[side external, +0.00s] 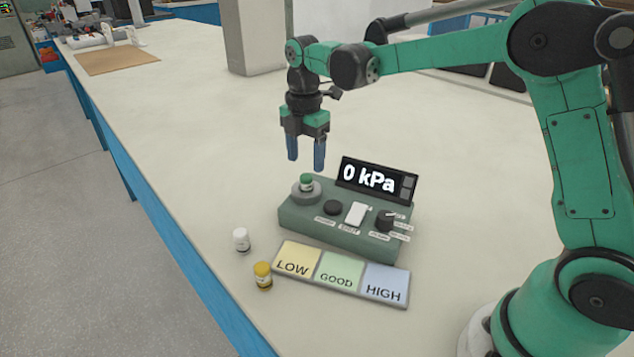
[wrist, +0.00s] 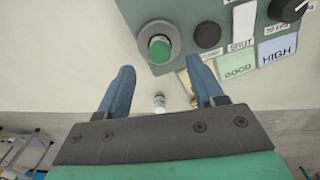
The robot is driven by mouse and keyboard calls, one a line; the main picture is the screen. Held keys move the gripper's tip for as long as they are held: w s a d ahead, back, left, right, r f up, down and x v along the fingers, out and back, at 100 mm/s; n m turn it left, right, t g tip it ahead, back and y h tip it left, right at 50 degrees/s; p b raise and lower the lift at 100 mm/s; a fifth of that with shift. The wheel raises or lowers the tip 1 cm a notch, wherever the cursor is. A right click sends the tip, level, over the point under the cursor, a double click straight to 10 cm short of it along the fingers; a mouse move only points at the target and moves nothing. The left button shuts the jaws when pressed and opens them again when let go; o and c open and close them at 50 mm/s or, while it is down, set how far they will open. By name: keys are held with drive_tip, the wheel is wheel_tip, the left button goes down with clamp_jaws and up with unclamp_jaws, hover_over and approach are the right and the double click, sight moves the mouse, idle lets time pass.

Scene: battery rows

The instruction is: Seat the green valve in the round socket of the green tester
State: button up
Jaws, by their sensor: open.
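The green valve (side external: 306,181) stands upright in the round grey socket (side external: 304,195) at the left end of the green tester (side external: 343,238). In the wrist view the green valve (wrist: 160,48) shows from above inside the socket ring (wrist: 143,31); how deep it sits is hidden. My gripper (side external: 306,164) is open and empty, fingers pointing down, above and apart from the valve. In the wrist view my gripper (wrist: 160,70) has its fingers spread, with the valve just beyond the gap between their tips.
The tester's display (side external: 375,181) reads 0 kPa and stands up behind the knobs. A tray (side external: 340,290) marked LOW, GOOD and HIGH lies in front, its pads empty. A white valve (side external: 241,240) and a yellow valve (side external: 263,276) stand to its left, near the bench edge.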

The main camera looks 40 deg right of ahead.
wheel_tip(320, 180, up, 7)
drive_tip(key=m+t, duration=0.4)
drive_tip(key=m, duration=0.6)
approach(306, 176)
drive_tip(key=s+r, duration=0.3)
drive_tip(key=s, duration=0.1)
drive_tip(key=s+f+m+t, duration=0.3)
drive_tip(key=s+f+m, duration=0.2)
drive_tip(key=m, duration=0.5)
drive_tip(key=shift+s, duration=0.95)
